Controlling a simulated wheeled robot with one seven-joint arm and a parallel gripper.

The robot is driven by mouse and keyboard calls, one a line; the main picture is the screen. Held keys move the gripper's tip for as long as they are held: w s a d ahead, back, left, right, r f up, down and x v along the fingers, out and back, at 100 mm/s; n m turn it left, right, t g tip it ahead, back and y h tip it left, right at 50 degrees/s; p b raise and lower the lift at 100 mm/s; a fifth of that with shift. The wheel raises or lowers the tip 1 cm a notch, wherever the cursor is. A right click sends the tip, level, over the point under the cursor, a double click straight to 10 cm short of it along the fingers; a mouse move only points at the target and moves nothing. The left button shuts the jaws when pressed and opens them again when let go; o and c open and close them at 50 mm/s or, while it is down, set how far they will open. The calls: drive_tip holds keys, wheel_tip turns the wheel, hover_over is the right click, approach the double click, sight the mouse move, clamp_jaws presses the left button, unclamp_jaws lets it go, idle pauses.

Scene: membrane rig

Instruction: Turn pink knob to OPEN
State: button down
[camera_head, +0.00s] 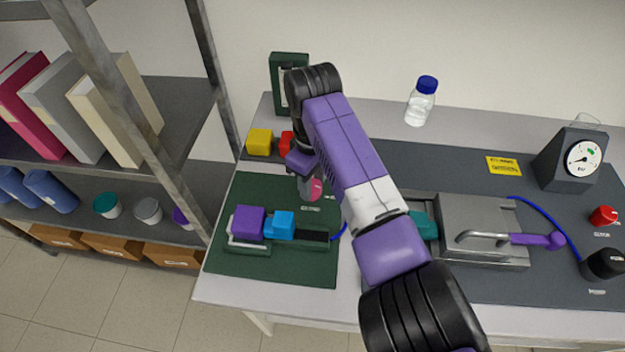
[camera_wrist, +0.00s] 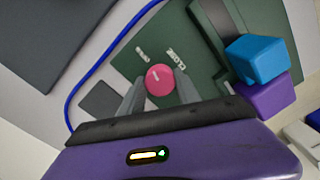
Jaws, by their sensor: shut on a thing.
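The pink knob (camera_wrist: 159,79) sits on a dark green board between my gripper's two grey fingers in the wrist view. It has a white pointer line on its top, and two small white labels stand on the board just beyond it; the right one looks like CLOSE and the left one like OPEN. In the head view the pink knob (camera_head: 316,190) shows partly, below my gripper (camera_head: 312,178). My gripper, also in the wrist view (camera_wrist: 157,92), is shut on the knob from above, one finger on each side.
A metal box with a purple-tipped lever (camera_head: 535,240), a gauge (camera_head: 580,158) and a bottle (camera_head: 420,103) stand to the right.

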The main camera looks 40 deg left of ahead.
drive_tip(key=shift+r+n, duration=0.1)
drive_tip(key=shift+n, duration=1.4)
drive_tip(key=c, duration=0.9)
unclamp_jaws()
drive_tip(key=shift+o, duration=0.2)
drive_tip(key=shift+r+b, duration=0.6)
drive_tip(key=shift+r, duration=3.3)
